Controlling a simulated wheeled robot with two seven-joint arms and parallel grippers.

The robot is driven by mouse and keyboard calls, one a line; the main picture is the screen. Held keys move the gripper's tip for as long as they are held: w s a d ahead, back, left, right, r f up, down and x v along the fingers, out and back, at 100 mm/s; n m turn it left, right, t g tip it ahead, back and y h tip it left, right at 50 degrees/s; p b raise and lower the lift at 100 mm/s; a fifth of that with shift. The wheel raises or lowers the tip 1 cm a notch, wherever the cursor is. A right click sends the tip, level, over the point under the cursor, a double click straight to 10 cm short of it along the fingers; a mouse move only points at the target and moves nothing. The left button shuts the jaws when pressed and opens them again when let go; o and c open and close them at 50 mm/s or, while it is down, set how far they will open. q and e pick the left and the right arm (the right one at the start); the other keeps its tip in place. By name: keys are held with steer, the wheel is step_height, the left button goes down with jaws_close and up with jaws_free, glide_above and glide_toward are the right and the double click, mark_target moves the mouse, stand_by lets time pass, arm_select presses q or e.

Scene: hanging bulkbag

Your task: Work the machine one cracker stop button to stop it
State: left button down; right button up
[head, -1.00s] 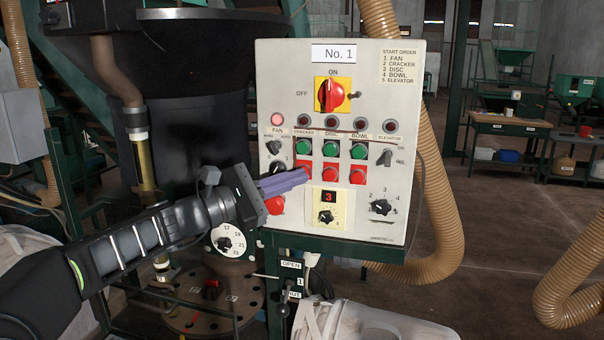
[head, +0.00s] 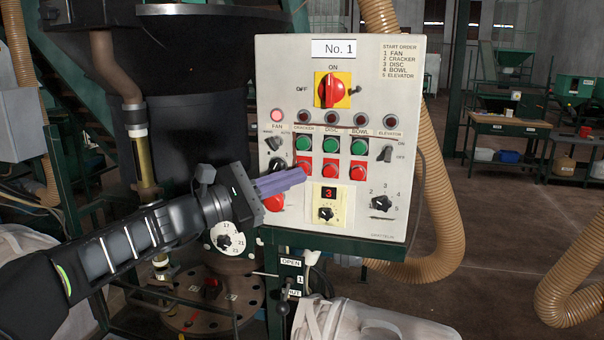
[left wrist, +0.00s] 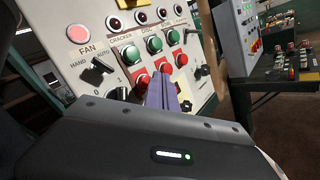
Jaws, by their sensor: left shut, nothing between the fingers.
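The grey control panel marked No. 1 (head: 275,65) faces me. Its cracker column has a green button (head: 303,144) with a red stop button (head: 303,163) below it, partly covered by my fingertips. The cracker stop button also shows in the left wrist view (left wrist: 141,81), just left of the fingers. My left gripper (head: 303,175) is shut and empty, its purple fingers pointing at the panel's lower edge of that button. I cannot tell whether they touch it. The cracker lamp (head: 303,121) looks dark. My right gripper is not in view.
Disc (head: 330,170) and bowl (head: 358,171) red buttons sit to the right. The fan lamp (head: 277,115) is lit pink. A red rotary switch (head: 330,90) is above and a speed dial (head: 326,213) below. A ribbed hose (head: 445,230) hangs right of the panel.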

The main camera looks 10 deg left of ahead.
arm_select(q)
steer(key=shift+s, duration=0.1)
steer(key=s+b, duration=0.2)
steer(key=s, duration=0.3)
steer(key=shift+a, duration=0.15)
stand_by(0.3)
steer(key=shift+w, duration=0.1)
stand_by(0.4)
